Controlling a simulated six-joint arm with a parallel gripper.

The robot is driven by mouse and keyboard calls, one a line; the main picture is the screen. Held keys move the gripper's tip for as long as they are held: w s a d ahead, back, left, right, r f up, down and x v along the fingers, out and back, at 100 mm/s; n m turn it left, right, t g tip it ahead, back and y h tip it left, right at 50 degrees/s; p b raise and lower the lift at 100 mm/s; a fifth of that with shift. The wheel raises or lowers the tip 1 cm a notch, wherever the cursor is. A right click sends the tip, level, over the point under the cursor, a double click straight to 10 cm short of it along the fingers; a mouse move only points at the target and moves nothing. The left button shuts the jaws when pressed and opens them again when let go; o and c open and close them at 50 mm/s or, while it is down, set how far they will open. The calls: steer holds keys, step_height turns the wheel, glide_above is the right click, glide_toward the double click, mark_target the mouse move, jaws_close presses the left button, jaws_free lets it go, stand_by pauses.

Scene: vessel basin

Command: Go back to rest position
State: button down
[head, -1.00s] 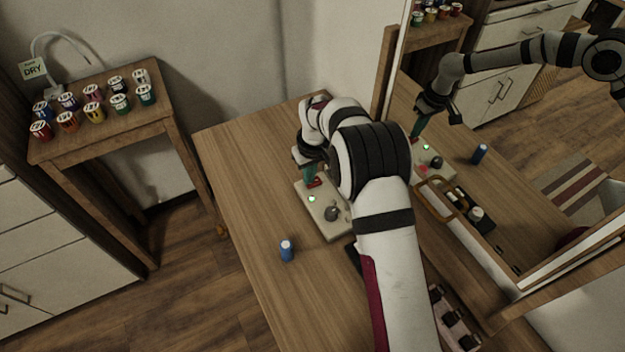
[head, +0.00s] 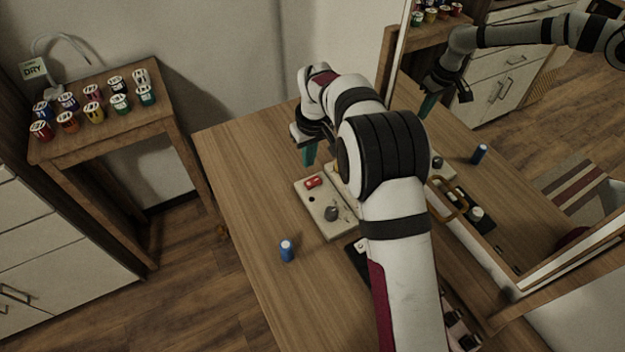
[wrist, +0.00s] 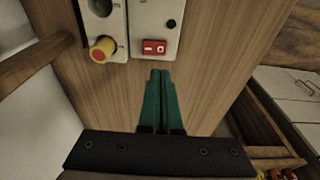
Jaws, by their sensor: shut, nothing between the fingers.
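My gripper (head: 308,161) has green fingers, shut together with nothing between them. It is raised above the far end of the pale control panel (head: 325,222) on the wooden table. In the wrist view my gripper (wrist: 160,73) points at bare table, just off the panel's edge. The panel's red rocker switch (head: 313,182) is visible and clear of the fingers. It also shows in the wrist view (wrist: 154,47), near a dark round indicator (wrist: 171,23). A red-and-yellow knob (wrist: 103,49) sits on a neighbouring pale box. My arm hides part of the table.
A blue cylinder (head: 287,251) stands on the table (head: 255,215) left of the panel. A mirror on the right reflects my arm and the table. A side table (head: 140,135) at the left holds several coloured pots.

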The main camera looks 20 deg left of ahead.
stand_by(0.3)
steer(key=s+d+r+m, duration=0.6)
steer(key=s+d+r, duration=0.45)
steer(key=d, duration=0.25)
steer(key=s+d+m, duration=0.4)
steer(key=s+d, duration=0.1)
steer(key=s, duration=0.6)
steer(key=s+d+m+g, duration=0.1)
steer(key=s+d+m, duration=0.3)
steer(key=s, duration=0.8)
steer(key=shift+s+d+r+m+y, duration=0.25)
steer(key=shift+d+r+m+y, duration=0.05)
steer(key=shift+d+r, duration=0.15)
